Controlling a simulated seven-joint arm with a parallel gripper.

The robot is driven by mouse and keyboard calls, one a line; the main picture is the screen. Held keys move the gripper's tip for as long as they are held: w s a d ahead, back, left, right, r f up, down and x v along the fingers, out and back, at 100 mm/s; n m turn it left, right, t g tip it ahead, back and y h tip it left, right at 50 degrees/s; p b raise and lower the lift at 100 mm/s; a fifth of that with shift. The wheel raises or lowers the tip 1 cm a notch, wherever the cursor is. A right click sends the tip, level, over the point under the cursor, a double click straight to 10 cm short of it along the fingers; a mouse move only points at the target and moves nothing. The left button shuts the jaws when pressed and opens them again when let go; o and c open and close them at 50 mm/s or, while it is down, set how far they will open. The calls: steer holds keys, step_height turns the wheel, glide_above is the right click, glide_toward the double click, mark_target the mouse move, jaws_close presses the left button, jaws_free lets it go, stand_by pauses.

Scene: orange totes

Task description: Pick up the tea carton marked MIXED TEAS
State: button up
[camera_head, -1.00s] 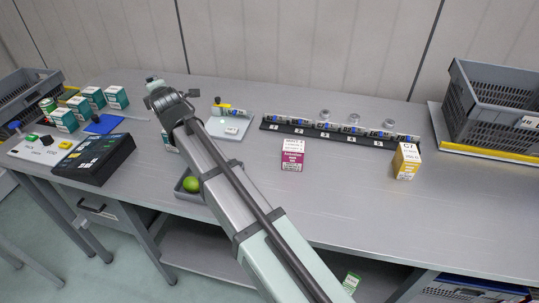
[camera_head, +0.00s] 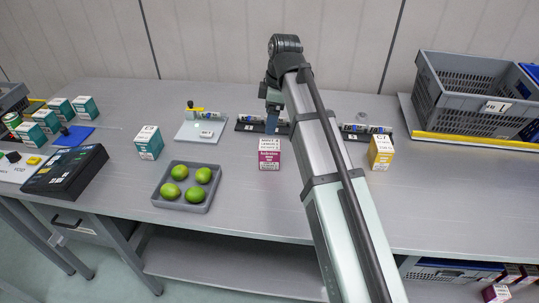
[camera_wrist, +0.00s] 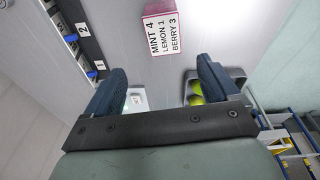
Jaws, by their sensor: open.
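A magenta-and-white carton (camera_head: 269,158) stands upright on the grey bench, just in front of the black rack. In the wrist view its white top (camera_wrist: 163,32) reads MINT 4, LEMON 1, BERRY 3. The words MIXED TEAS are not legible on any carton. My gripper (camera_head: 273,122) hangs above and behind this carton in the head view. In the wrist view my gripper (camera_wrist: 161,72) is open, with nothing between its fingers, and the carton lies beyond the fingertips.
A yellow carton (camera_head: 380,152) stands to the right, and a teal carton (camera_head: 149,143) to the left. A grey tray (camera_head: 193,207) of several green fruits sits at the front. The numbered rack (camera_head: 246,125) runs behind. A grey crate (camera_head: 470,110) stands at the right.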

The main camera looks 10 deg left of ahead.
mark_target(270, 144)
steer(key=f, duration=0.7)
steer(key=shift+s+f, duration=0.3)
steer(key=shift+f, duration=0.05)
steer(key=shift+w+a+f, duration=0.1)
steer(key=shift+a+f, duration=0.1)
steer(key=shift+f, duration=1.25)
steer(key=shift+w+a+f, duration=0.1)
steer(key=shift+a+f, duration=0.1)
steer(key=shift+f, duration=1.2)
steer(key=c, duration=1.2)
